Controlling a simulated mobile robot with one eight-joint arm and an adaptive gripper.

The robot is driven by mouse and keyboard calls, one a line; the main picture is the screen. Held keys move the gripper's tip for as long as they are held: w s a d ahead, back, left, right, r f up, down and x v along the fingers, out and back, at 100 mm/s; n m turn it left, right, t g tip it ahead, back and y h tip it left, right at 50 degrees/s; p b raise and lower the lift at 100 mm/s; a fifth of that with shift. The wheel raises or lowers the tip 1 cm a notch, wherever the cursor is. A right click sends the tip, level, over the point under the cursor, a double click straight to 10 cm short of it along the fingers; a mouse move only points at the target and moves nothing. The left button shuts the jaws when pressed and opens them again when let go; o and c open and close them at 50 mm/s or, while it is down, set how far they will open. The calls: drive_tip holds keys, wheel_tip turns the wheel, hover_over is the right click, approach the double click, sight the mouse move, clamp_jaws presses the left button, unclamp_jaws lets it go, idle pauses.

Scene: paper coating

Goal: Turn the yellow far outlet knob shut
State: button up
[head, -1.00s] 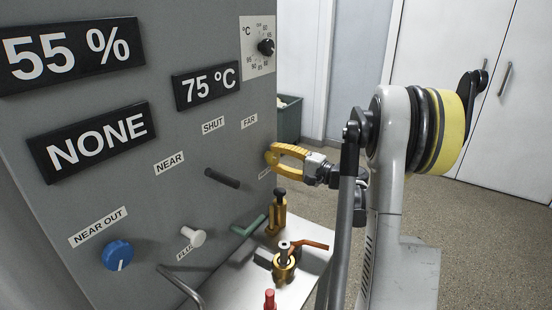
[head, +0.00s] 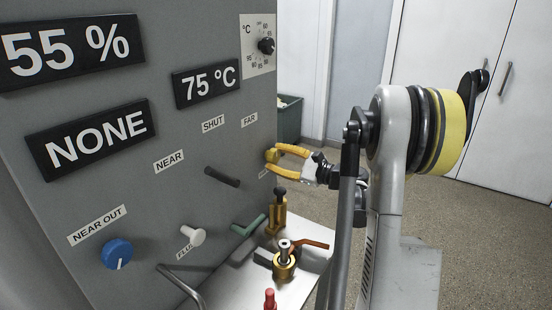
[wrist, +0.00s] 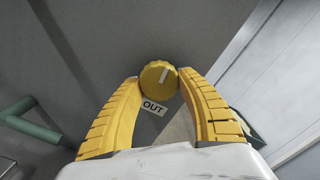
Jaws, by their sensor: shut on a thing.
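The yellow far outlet knob (wrist: 156,81) sits on the grey panel. It is round with a ribbed edge, and a short white mark shows on its face in the wrist view. In the head view the knob (head: 271,156) shows at the panel's right edge, below the FAR label. My gripper (wrist: 161,79) has its two yellow fingers on either side of the knob, shut on it. In the head view my gripper (head: 275,158) reaches the knob from the right. A label reading OUT (wrist: 154,107) shows just below the knob; the rest of its text is hidden.
A blue near outlet knob (head: 117,254), a white knob (head: 193,236), a dark lever (head: 222,177) and a green handle (head: 248,226) stick out of the panel. Brass valves (head: 284,264) stand below my gripper.

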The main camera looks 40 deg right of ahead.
drive_tip(key=shift+m, duration=0.5)
drive_tip(key=o, duration=1.2)
drive_tip(key=v, duration=1.2)
drive_tip(key=shift+s, duration=0.1)
